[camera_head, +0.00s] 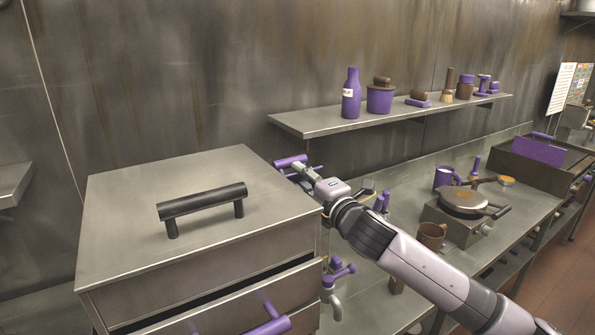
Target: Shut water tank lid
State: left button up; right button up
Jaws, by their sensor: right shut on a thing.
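The water tank is a large steel box (200,282) at the left. Its flat steel lid (130,190) lies across the top and carries a dark bar handle (203,201). A dark gap shows along the front, below the upper steel section. My right gripper (299,169) is at the box's far right edge, shut on a purple bar handle (290,160). The fingers partly hide that handle, and I cannot tell which part it is fixed to. My left gripper is not in view.
Purple handles (268,327) and a tap (332,290) are at the box's front and right. A wall shelf (330,122) holds bottles and jars. The right counter holds a waffle iron (467,203), a brown mug (432,236) and a purple mug (444,177).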

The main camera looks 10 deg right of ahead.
jog(key=shift+s+d+f, duration=0.15)
jog(key=shift+s+f, duration=0.1)
jog(key=shift+c, duration=0.4)
jog(key=shift+s+d+f+b, duration=0.2)
jog(key=shift+s+f, duration=0.35)
jog(key=shift+s+d+f+b, duration=0.2)
jog(key=shift+s+f, duration=0.3)
grip_shut()
jog(key=shift+r, duration=0.1)
